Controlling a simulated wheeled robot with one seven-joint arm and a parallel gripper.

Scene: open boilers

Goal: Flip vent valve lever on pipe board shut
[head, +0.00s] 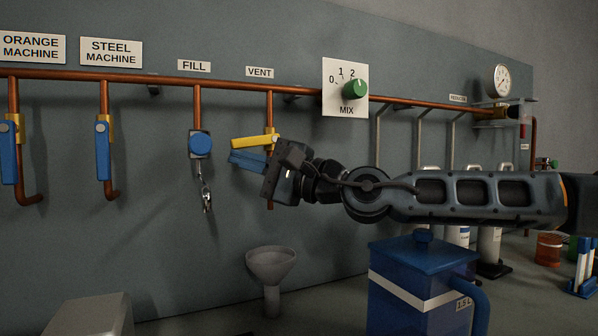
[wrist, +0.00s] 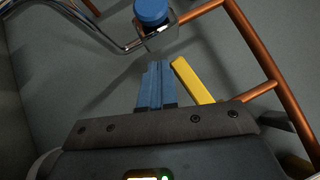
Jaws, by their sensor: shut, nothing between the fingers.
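The vent valve's yellow lever (head: 253,142) sits on the copper pipe below the VENT label (head: 260,72). It points left from the pipe, nearly level with its free end slightly lower. It also shows in the wrist view (wrist: 192,80), just right of my fingers. My gripper (head: 234,160) has blue fingers, shut with nothing held. In the head view they lie just below the lever, pointing left; in the wrist view they are at the centre (wrist: 155,88). I cannot tell whether they touch the lever.
The fill valve with a round blue knob (head: 200,145) and a metal spout hangs to the left; the knob (wrist: 151,12) is ahead of my fingers. A green MIX knob (head: 355,89) is up right. A funnel (head: 271,265) and a blue container (head: 400,293) stand below.

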